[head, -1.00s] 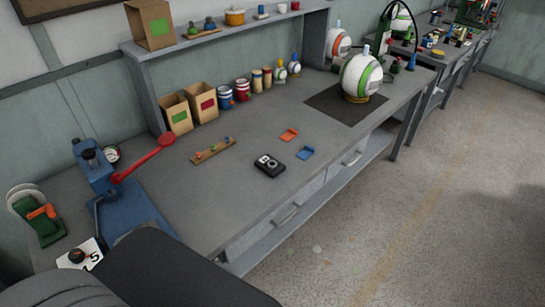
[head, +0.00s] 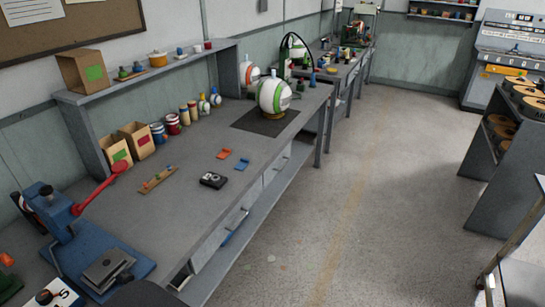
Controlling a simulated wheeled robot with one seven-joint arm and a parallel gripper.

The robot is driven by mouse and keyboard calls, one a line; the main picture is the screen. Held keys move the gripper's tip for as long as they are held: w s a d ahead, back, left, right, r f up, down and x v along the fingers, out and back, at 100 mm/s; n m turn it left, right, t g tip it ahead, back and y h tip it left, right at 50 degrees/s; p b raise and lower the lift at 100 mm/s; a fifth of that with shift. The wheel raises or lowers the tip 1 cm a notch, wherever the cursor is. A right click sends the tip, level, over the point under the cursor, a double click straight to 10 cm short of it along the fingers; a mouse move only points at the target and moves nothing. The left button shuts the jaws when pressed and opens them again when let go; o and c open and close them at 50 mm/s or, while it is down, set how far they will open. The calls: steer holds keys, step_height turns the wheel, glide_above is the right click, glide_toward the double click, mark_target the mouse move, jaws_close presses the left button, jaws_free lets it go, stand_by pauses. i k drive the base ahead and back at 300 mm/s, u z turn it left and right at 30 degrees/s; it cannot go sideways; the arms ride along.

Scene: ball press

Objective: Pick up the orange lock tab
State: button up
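The orange lock tab (head: 224,154) lies flat on the grey workbench (head: 190,205), near its middle. It is small, and nothing covers it. A similar blue tab (head: 242,164) lies just to its right and nearer the bench's front edge, apart from it. My gripper is not in view. A dark rounded shape at the bottom edge, left of centre, seems to be part of my own arm. Nothing of mine shows at the orange tab.
A black device (head: 213,180) lies in front of the tabs. A wooden strip with small coloured pieces (head: 158,180) is to their left. A blue press with a red lever (head: 103,188) stands at the left. A white-green ball (head: 273,97) sits on a dark mat (head: 250,123) behind.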

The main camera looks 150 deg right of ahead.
mark_target(225, 152)
steer(key=z, duration=4.95)
steer(key=i, duration=0.5)
steer(key=z, duration=1.1)
steer(key=i, duration=2.85)
steer(key=u, duration=3.45)
